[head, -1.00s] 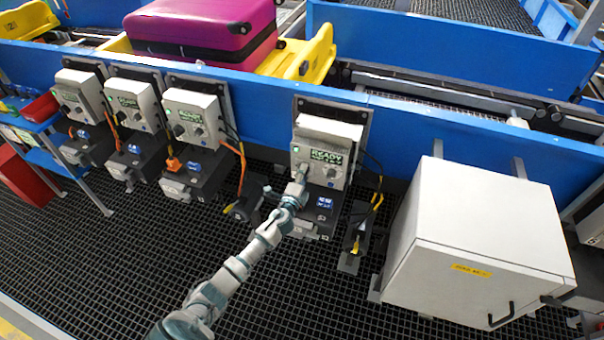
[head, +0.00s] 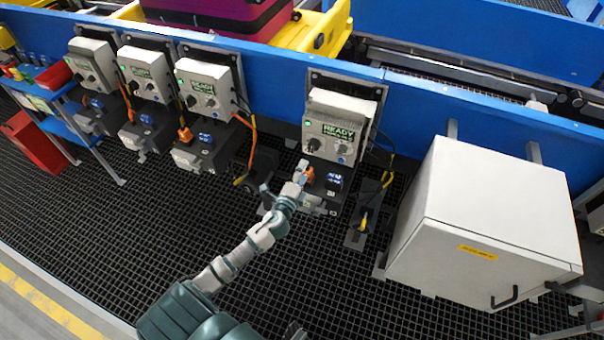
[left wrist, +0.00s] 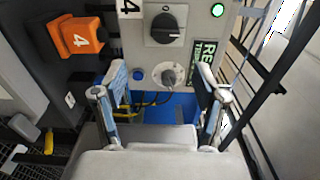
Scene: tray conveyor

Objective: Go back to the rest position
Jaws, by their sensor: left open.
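My left gripper (head: 300,178) is in front of the lower part of the control box (head: 340,128) that reads READY. In the left wrist view its two fingers (left wrist: 163,82) stand apart, with nothing held between them. Between and beyond them show a small round knob (left wrist: 168,75) and a blue surface. A black rotary switch (left wrist: 164,28) and a lit green lamp (left wrist: 217,10) are above. My right gripper cannot be made out.
A white cabinet (head: 490,190) stands to the right. Several similar control boxes (head: 205,88) line the blue conveyor side (head: 270,62) to the left. A magenta suitcase (head: 235,12) is on a yellow tray (head: 320,35) above. The dark grating floor (head: 340,280) is open in front.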

